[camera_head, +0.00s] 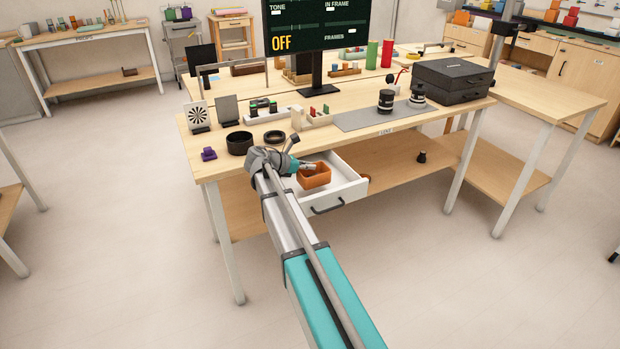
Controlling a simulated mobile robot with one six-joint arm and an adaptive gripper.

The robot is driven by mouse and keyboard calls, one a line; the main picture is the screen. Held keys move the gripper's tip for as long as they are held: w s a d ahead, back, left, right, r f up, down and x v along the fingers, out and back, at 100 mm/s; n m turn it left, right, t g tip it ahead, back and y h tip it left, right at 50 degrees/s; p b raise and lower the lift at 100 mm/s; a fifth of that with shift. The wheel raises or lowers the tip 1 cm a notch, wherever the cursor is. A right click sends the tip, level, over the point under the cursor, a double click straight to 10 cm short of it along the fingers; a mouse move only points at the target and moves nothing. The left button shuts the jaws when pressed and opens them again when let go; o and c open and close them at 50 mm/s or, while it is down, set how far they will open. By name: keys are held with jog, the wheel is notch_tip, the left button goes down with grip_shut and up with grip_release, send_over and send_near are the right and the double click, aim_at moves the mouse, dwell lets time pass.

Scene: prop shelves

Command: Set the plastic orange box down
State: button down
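The plastic orange box (316,178) is a small open-topped box at the open white drawer (348,191) under the front edge of the wooden table. My gripper (308,168) is at the left side of the box, at its rim. My arm comes up from the lower right of the view and bends at the table edge. The fingertips are small and partly hidden, so I cannot tell whether they are closed on the rim. I also cannot tell whether the box touches the drawer floor.
A lower shelf (408,155) runs under the table. The floor in front is clear.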

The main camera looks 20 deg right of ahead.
aim_at(307, 175)
dwell(0.3)
jog(key=shift+w+a+f+b, duration=0.2)
jog(key=shift+w+f+b, duration=0.15)
jog(key=shift+f+b, duration=1.65)
jog(key=shift+f, duration=0.1)
jog(key=c, duration=0.8)
grip_release()
